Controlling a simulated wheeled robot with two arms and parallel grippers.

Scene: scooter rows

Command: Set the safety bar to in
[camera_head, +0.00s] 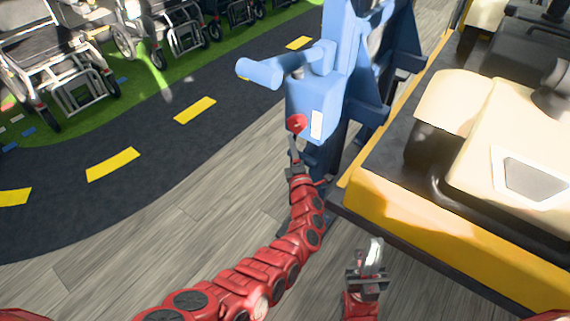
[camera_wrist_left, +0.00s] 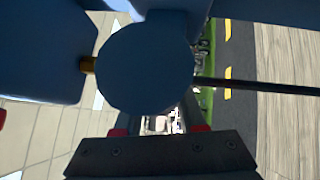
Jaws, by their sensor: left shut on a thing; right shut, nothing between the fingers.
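A blue upright fixture (camera_head: 314,105) stands beside the yellow platform, and a thick blue bar (camera_head: 262,72) with a rounded end sticks out from it to the left. I take this bar to be part of the safety bar. A red round part (camera_head: 297,123) shows low on its front. My left gripper (camera_head: 294,148) is shut at this lower front; which part lies between its fingers is hard to see. In the left wrist view a blue round end (camera_wrist_left: 145,65) fills the middle and partly hides the fingers. My right gripper (camera_head: 372,252) is shut and empty, low and to the right.
The yellow-edged platform (camera_head: 440,222) with a cream scooter (camera_head: 520,160) is close on the right. Wheelchairs (camera_head: 60,60) stand on green ground at the upper left. A dark lane with yellow dashes (camera_head: 195,111) crosses the left. The wooden floor (camera_head: 190,215) is clear.

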